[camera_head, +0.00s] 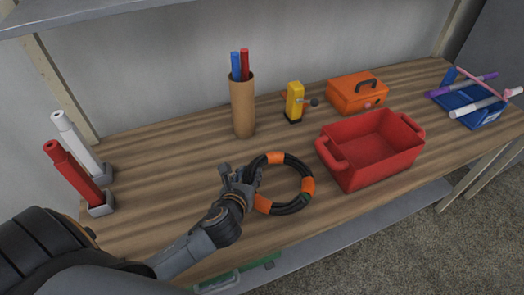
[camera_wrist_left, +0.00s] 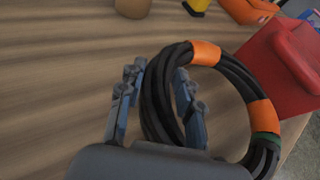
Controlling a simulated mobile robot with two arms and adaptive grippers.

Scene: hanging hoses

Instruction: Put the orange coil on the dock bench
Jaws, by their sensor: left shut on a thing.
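The coil (camera_head: 290,202) is a black ring of hose with orange bands, at the front middle of the wooden bench (camera_head: 180,160). My left gripper (camera_head: 246,178) is shut on the coil's left side. In the left wrist view the coil (camera_wrist_left: 240,75) passes between the two fingers of my left gripper (camera_wrist_left: 155,98). The coil looks to be lying on or just above the bench top; I cannot tell which. My right gripper is in neither view.
A red bin (camera_head: 370,150) stands right of the coil. Behind are a cardboard tube (camera_head: 242,105) with markers, a yellow device (camera_head: 294,102) and an orange box (camera_head: 357,93). A blue tray (camera_head: 475,105) is far right. Red and white sticks (camera_head: 75,175) stand at left. A shelf (camera_head: 180,10) hangs above.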

